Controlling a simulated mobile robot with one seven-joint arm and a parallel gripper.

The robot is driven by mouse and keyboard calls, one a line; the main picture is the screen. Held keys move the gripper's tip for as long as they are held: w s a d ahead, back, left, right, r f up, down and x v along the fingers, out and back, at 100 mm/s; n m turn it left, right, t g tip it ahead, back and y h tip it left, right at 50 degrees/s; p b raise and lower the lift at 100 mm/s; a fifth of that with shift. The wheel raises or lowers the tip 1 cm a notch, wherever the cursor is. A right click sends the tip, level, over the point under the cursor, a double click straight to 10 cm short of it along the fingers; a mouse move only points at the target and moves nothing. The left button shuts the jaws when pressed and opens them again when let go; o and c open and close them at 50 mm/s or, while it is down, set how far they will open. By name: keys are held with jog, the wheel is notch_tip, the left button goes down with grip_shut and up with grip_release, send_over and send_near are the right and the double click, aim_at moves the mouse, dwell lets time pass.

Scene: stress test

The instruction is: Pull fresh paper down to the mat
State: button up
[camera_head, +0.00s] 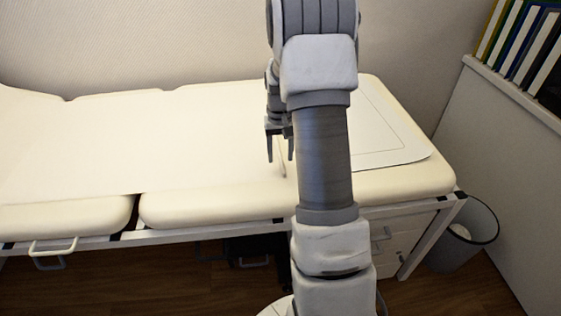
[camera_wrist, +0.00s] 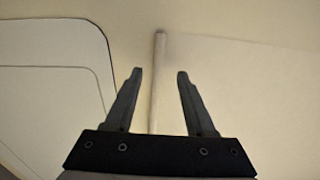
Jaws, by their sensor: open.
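The white paper (camera_head: 130,140) lies over the left and middle part of the cream examination couch. In the wrist view the paper (camera_wrist: 245,95) is on the right, and its edge ends in a narrow raised strip or roll (camera_wrist: 158,75). The mat (camera_head: 385,137), pale with a thin dark outline, lies on the couch's right end; it also shows at the left of the wrist view (camera_wrist: 50,85). My gripper (camera_head: 279,157) points down over the paper's edge. It is open, with the strip between its fingers (camera_wrist: 158,76) in the wrist picture; contact cannot be told. My arm hides part of the mat.
The couch (camera_head: 215,205) stands against a wall, with metal handles along its front. A waste bin (camera_head: 465,240) stands at its right end beside a low partition with binders (camera_head: 520,45) on top. Bare couch surface lies between paper and mat.

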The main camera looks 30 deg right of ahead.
jog(key=shift+f, duration=0.9)
jog(key=shift+c, duration=0.3)
grip_shut()
dwell(0.5)
jog(key=shift+s+d+p, duration=0.1)
jog(key=shift+s+d, duration=0.25)
jog(key=shift+d, duration=0.4)
jog(key=shift+s+d+p, duration=0.1)
jog(key=shift+s+d, duration=0.2)
jog(key=shift+d, duration=0.4)
jog(key=shift+s+d+p, duration=0.1)
jog(key=shift+s+d, duration=0.25)
jog(key=shift+d, duration=0.4)
